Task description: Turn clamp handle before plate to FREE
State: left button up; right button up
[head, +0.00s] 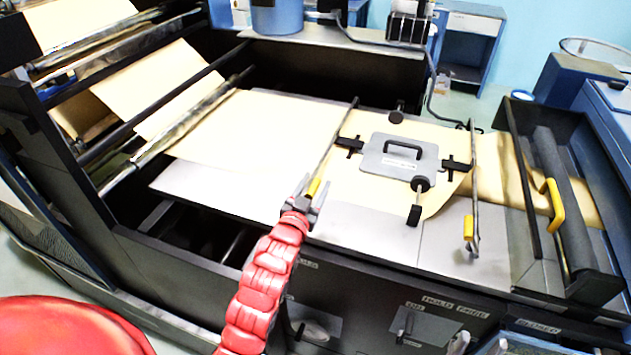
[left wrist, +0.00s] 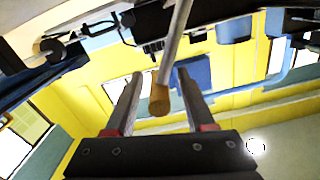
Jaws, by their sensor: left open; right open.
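The clamp bar before the plate (head: 337,138) crosses the cream paper web left of the grey plate (head: 400,157). Its yellow grip (head: 314,187) points toward the front edge. In the left wrist view the bar ends in an orange-yellow grip (left wrist: 160,98). My left gripper (head: 305,198) is at this grip, open. In the left wrist view its fingers (left wrist: 158,100) stand on either side of the grip, with gaps visible. My right gripper (head: 480,343) is open at the bottom edge, partly cut off. A sign (head: 441,304) reading HOLD FREE is on the front panel.
A second clamp bar (head: 474,180) with a yellow grip (head: 468,228) stands right of the plate. A yellow handle (head: 555,207) is by the dark roller (head: 565,200). Black knobs (head: 414,215) stick out around the plate. Small levers (head: 405,326) are on the front panel.

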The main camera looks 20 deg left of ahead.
pick_arm(q)
jog(key=shift+w, duration=0.2)
grip_shut()
dwell(1.4)
